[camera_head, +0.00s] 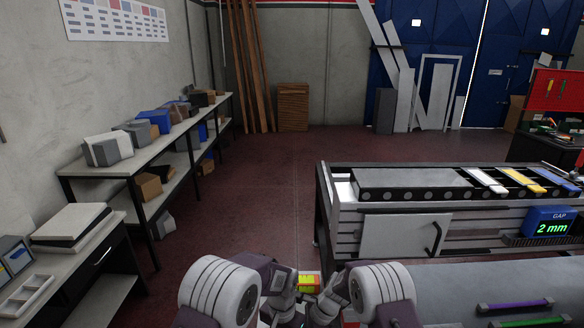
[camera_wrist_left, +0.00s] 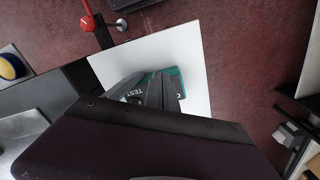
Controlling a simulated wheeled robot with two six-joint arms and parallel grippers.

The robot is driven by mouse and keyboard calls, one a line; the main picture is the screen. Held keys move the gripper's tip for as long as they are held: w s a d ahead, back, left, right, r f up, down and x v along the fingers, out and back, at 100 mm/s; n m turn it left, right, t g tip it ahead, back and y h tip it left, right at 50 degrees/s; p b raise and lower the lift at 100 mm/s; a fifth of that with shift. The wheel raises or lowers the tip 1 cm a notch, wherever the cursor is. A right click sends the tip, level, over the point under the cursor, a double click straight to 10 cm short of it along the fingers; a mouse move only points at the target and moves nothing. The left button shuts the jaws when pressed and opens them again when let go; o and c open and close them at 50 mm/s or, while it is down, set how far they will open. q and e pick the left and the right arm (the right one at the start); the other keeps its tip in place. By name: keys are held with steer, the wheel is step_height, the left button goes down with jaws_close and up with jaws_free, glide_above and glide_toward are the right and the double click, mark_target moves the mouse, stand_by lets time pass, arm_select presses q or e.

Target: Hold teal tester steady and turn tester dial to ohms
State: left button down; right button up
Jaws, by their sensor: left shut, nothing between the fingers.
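The teal tester (camera_wrist_left: 177,78) lies on a white sheet (camera_wrist_left: 195,55) in the left wrist view. Only its teal edges and a bit of its grey face with the letters TEST show; its dial cannot be made out. My left gripper (camera_wrist_left: 153,88) is over the tester and hides much of it. Its fingers are shut with nothing between them. In the head view my left gripper (camera_head: 288,298) and my right gripper (camera_head: 330,298) are close together at the bottom middle. The right fingers are too small and covered to read.
A small yellow and green item (camera_head: 308,284) shows between the wrists. A workbench with a roller conveyor (camera_head: 410,184) and a blue gap display (camera_head: 551,222) stands to the right. Shelves with boxes (camera_head: 108,148) line the left wall. A red knob (camera_wrist_left: 87,25) is near the white sheet.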

arm_select(q)
steer(key=shift+w, duration=0.55)
stand_by(0.4)
steer(key=shift+w+a+r, duration=0.1)
steer(key=shift+a, duration=0.05)
arm_select(e)
steer(key=shift+s, duration=0.1)
arm_select(q)
steer(key=shift+w+a, duration=0.15)
steer(key=shift+a, duration=0.25)
steer(key=shift+w+a, duration=0.1)
steer(key=shift+w, duration=0.25)
arm_select(e)
steer(key=shift+s, duration=0.1)
arm_select(q)
steer(key=shift+a, duration=0.15)
steer(key=shift+s+a, duration=0.2)
steer(key=shift+s, duration=0.05)
step_height(320, 180, up, 6)
steer(key=shift+s, duration=0.2)
